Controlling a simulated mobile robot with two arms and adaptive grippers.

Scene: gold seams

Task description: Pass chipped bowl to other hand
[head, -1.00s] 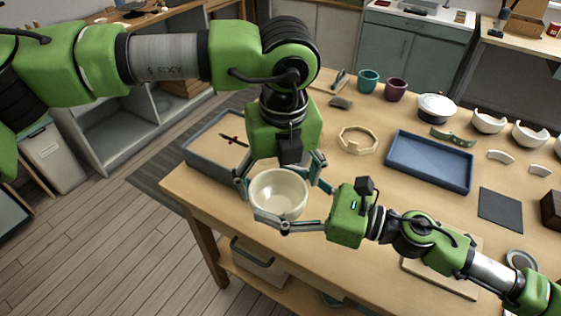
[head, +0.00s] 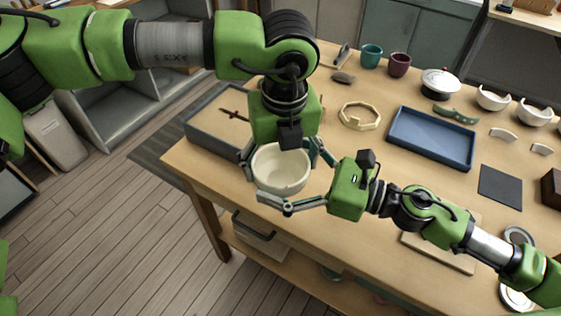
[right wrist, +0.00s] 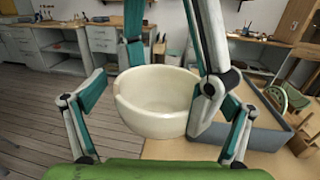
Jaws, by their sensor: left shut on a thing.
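The cream chipped bowl (head: 281,172) is held up near the table's front left edge. My left gripper (head: 279,156) reaches down from above and is shut on it. In the right wrist view the bowl (right wrist: 158,103) hangs with its opening tilted toward the camera. My right gripper (head: 291,172) comes in from the right with its fingers spread on either side of the bowl. In the right wrist view, gaps show between my right fingers (right wrist: 168,98) and the bowl wall. One left finger hides part of the bowl's right side there.
A grey tray (head: 202,133) with a dark tool lies behind the bowl at left. A pale octagonal frame (head: 359,116) and a blue tray (head: 428,142) lie further right. Cups, a white pot (head: 440,83) and broken white bowls line the back.

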